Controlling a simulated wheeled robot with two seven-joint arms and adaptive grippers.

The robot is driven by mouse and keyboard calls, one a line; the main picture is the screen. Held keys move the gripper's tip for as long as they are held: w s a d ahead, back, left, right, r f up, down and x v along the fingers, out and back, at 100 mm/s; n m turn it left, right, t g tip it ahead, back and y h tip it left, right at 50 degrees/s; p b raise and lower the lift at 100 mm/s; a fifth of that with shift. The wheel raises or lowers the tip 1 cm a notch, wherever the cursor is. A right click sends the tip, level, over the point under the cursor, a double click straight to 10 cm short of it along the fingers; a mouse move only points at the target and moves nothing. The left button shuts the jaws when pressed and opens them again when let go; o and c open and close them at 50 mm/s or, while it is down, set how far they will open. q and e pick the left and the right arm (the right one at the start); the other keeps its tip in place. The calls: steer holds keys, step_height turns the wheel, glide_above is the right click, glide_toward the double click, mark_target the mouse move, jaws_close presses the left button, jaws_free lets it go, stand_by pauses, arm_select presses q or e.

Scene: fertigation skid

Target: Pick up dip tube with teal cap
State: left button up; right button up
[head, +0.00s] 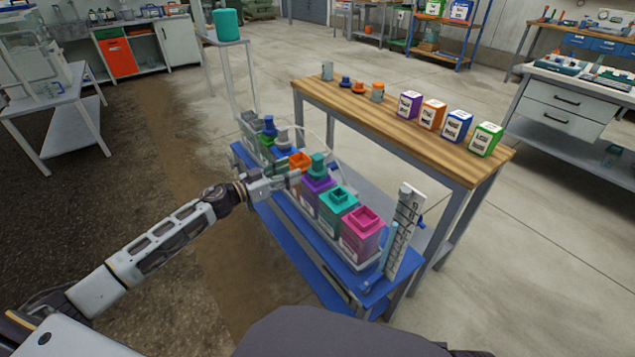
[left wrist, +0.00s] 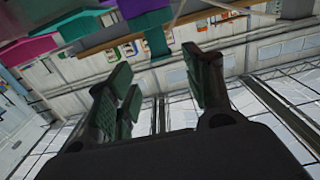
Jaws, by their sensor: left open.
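The dip tube's teal cap (head: 317,164) stands on top of a purple tank (head: 316,188) in the middle of the skid's row. The tube itself is hidden, apparently inside the tank. My left gripper (head: 291,180) is open and empty, just left of the cap at about the tank top's height. In the left wrist view, which looks upside down, the cap (left wrist: 156,42) shows beyond and between the open fingers (left wrist: 162,85), apart from them. The purple tank (left wrist: 148,20) is at the top edge there. My right gripper is not in view.
A teal tank (head: 338,203) and a magenta tank (head: 362,232) stand nearer in the row. An orange-topped tank (head: 299,161) is just behind the gripper. A level gauge (head: 403,232) rises at the near end. A wooden bench (head: 395,125) with labelled boxes stands to the right.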

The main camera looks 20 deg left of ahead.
mark_target(314, 162)
arm_select(q)
steer(key=shift+b+x, duration=0.45)
steer(key=shift+x, duration=2.35)
steer(key=shift+w+d, duration=0.2)
steer(key=shift+w, duration=0.05)
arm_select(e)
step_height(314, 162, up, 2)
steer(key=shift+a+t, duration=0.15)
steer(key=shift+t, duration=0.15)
arm_select(q)
steer(key=shift+w+d, duration=0.1)
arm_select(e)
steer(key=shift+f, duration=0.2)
